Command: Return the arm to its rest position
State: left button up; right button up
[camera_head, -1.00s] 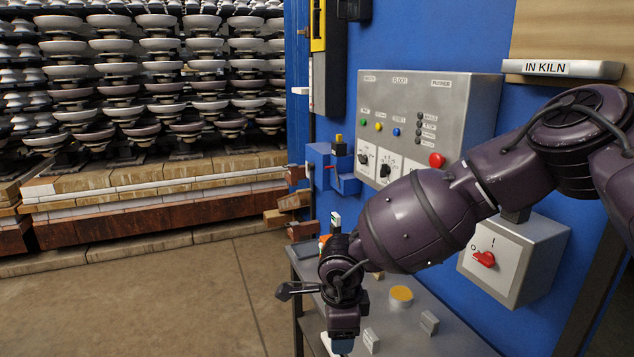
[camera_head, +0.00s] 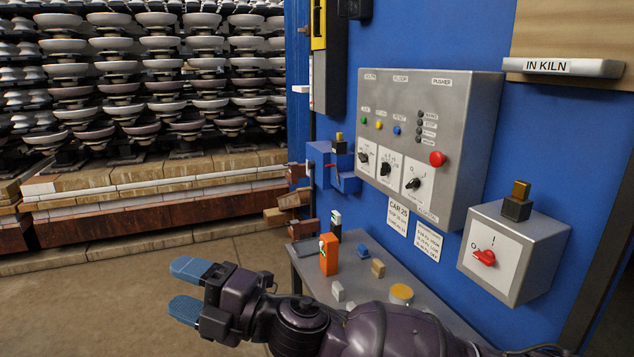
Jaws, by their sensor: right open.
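My right arm comes in from the bottom right and lies low across the front of the picture. Its gripper (camera_head: 187,289) points left over the bare floor, with two blue fingertips apart and nothing between them. It is clear of the bench and the panel. My left gripper does not show.
A grey control panel (camera_head: 455,130) and a box with a red switch (camera_head: 538,260) are on the blue wall. A grey bench (camera_head: 310,268) bears an orange box (camera_head: 329,256) and small blocks. Insulator stacks (camera_head: 140,75) fill the back left. The floor (camera_head: 100,310) is clear.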

jog(key=w+d+f+m+t+h, duration=0.2)
jog(key=w+d+m+t+h, duration=0.15)
jog(key=d+m+t, duration=0.35)
jog(key=w+d+f+m+t+h, duration=0.25)
jog(key=w+d+m, duration=0.2)
jog(key=m, duration=0.35)
jog(key=d+f+m+t+h, duration=0.3)
jog(key=d+f+m+h, duration=0.4)
jog(key=d+f+m, duration=0.65)
jog(key=s+d+f+m+g+h, duration=0.1)
jog(key=s+d+f+h, duration=0.2)
jog(key=s+d+f, duration=0.45)
jog(key=s+d+f+m+g+h, duration=0.1)
jog(key=s+d+f+h, duration=0.3)
jog(key=d, duration=0.6)
jog(key=s+d+f+m+g, duration=0.1)
jog(key=s+d+f+g, duration=0.2)
jog(key=s+f, duration=0.6)
jog(key=shift+s+f, duration=0.3)
jog(key=shift+s, duration=0.8)
jog(key=shift+d, duration=0.1)
jog(key=shift+c, duration=0.2)
